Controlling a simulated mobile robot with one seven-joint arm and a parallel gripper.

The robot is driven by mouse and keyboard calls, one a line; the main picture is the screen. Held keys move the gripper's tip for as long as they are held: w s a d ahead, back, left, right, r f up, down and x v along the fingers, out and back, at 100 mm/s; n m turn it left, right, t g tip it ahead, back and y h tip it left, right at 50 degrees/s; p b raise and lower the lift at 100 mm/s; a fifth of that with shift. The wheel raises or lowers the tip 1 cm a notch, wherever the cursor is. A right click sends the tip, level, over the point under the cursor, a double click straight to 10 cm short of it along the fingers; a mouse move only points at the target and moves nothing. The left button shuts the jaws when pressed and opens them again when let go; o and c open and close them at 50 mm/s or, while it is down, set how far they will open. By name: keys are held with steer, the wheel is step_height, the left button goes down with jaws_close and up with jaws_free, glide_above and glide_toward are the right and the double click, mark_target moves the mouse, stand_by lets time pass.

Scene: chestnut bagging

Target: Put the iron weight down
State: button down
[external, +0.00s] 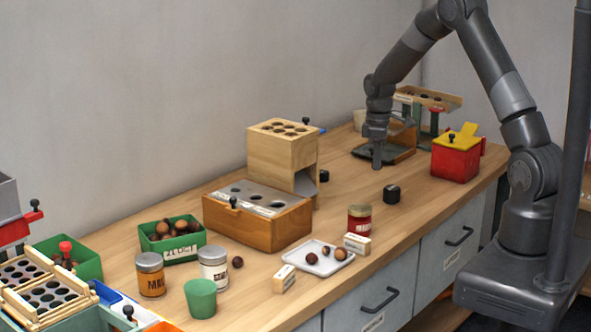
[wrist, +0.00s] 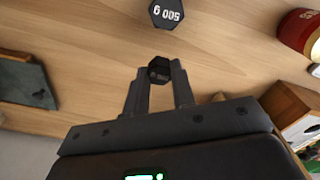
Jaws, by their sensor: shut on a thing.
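The iron weight, a small black hexagonal piece with pale lettering, shows in the wrist view (wrist: 159,70) between the fingertips. My gripper (wrist: 158,72) is shut on it. In the external view my gripper (external: 376,164) points down at the back right of the bench, beside a dark flat plate (external: 362,153). There I cannot make out the held weight, and I cannot tell whether it touches the bench. A larger black weight marked 500 G (wrist: 167,13) stands apart, beyond the fingertips; it also shows in the external view (external: 391,194).
Another black weight (external: 324,175) stands by the wooden block with holes (external: 282,155). A red box with a yellow lid (external: 455,158) stands right of my gripper. A red jar (external: 359,218) and a white tray (external: 328,262) are nearer the front. Bare wood surrounds the 500 G weight.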

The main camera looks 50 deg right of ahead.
glide_above(350, 200)
step_height(350, 200, down, 4)
steer(key=shift+d+f, duration=0.15)
steer(key=shift+f, duration=2.05)
steer(key=shift+f, duration=0.1)
steer(key=shift+f, duration=0.1)
steer(key=c, duration=1.2)
jaws_free()
